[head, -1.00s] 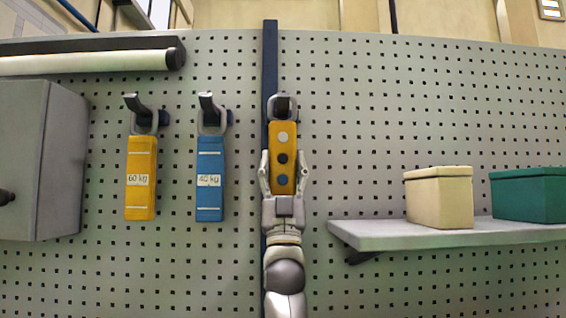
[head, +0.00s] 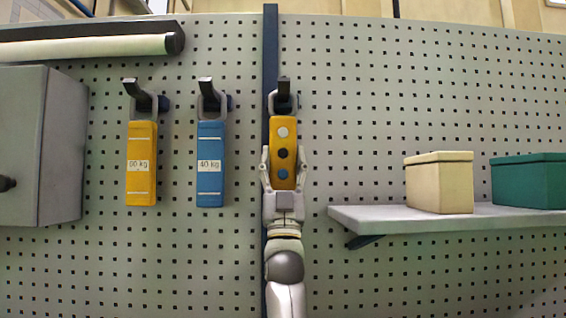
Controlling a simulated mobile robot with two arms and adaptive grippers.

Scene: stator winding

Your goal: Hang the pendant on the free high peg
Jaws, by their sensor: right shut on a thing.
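The dark peg (head: 284,88) on the rail shows through and above the loop. The loop looks to be around the peg, much as on the two neighbouring pegs, but whether it bears the weight I cannot tell. My right gripper (head: 284,172) comes from below and is shut on the pendant's sides. My left gripper is not in view.
A yellow 60 kg block (head: 141,183) and a blue 40 kg block (head: 210,185) hang from pegs at the left. A grey cabinet (head: 62,145) is at far left. A shelf (head: 375,220) at right carries a cream box (head: 438,184) and a green box (head: 530,182).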

